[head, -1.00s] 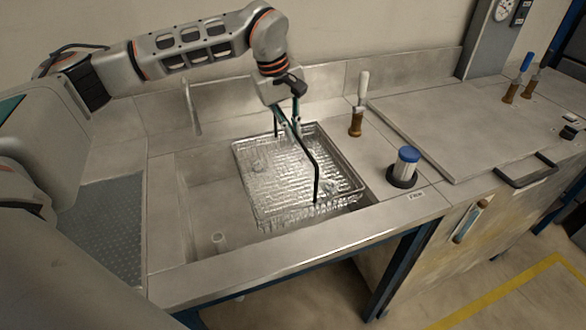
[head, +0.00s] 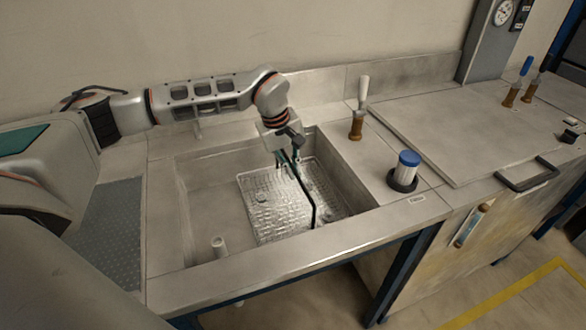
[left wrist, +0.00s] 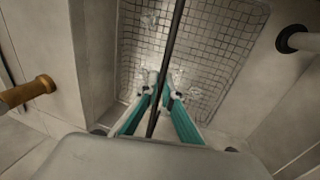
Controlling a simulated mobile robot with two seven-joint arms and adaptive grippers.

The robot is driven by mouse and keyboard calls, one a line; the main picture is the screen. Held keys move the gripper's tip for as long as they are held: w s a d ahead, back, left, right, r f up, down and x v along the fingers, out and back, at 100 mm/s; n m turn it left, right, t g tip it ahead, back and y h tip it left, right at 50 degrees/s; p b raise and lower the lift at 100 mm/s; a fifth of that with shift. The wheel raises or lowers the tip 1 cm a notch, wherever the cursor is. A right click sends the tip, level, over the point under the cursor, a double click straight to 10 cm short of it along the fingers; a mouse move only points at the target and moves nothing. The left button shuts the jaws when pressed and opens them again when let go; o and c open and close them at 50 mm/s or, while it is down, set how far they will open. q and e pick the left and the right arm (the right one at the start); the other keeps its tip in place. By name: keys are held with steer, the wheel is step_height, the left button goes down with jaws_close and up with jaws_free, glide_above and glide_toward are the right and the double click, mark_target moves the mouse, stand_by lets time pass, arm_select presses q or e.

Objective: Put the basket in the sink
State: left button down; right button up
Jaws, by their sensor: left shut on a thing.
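The wire mesh basket (head: 265,208) is down inside the sink (head: 208,170), in its right part, and looks roughly level. Its black handle (head: 306,195) arches up over it. My left gripper (head: 288,164) is shut on that handle from above. In the left wrist view the teal fingers (left wrist: 160,92) close around the black handle (left wrist: 176,35), with the mesh basket (left wrist: 215,50) below. I cannot tell whether the basket's underside touches the sink floor. My right gripper is not in view.
On the counter to the right stand a blue-capped jar (head: 407,165) and a valve with a white handle (head: 361,100).

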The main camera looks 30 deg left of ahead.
arm_select(q)
steer(key=c, duration=2.2)
jaws_free()
steer(key=shift+c, duration=0.2)
steer(key=v, duration=1.2)
steer(key=shift+s, duration=0.2)
